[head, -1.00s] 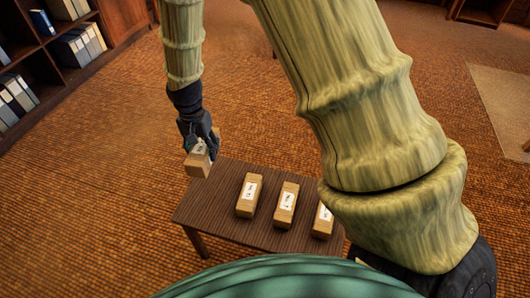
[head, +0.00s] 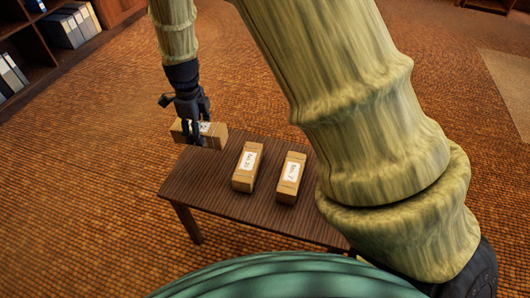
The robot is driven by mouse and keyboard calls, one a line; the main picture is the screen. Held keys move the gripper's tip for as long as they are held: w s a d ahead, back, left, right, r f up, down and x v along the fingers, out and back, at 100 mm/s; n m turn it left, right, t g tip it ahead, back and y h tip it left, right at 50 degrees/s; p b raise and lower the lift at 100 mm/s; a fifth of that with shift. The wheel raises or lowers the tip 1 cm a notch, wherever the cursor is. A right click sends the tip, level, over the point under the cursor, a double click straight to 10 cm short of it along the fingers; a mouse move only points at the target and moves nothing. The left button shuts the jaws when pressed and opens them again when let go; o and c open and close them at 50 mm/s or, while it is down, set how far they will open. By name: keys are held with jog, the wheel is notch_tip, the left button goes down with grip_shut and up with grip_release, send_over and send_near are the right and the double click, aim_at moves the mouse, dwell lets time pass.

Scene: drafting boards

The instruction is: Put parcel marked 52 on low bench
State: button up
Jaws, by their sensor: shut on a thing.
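My gripper (head: 197,137) is shut on a brown box-shaped parcel (head: 217,139) with a white label. The label is partly covered by the fingers and its number cannot be read. The held parcel is at the far left corner of a low, dark wooden bench (head: 207,185), overlapping its edge in the view. I cannot tell whether it touches the bench. A parcel (head: 244,178) and another parcel (head: 288,188) lie side by side on the bench, with white labels too small to read surely. My arm hides the bench's right part.
A dark shelf (head: 45,50) with binders stands at the upper left. A pale rug (head: 505,85) lies at the right. The brown carpet left of the bench is clear. The bench's left end and front strip are bare.

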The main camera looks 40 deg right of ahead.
jog(key=shift+w+f+m, duration=0.15)
jog(key=shift+f+m, duration=0.15)
jog(key=shift+m, duration=0.2)
notch_tip(320, 180, down, 10)
jog(key=b, duration=0.3)
jog(key=shift+b, duration=0.3)
jog(key=o, duration=1.3)
jog(key=shift+f, duration=0.1)
jog(key=shift+o, duration=0.2)
notch_tip(320, 180, up, 12)
jog(key=p, duration=0.4)
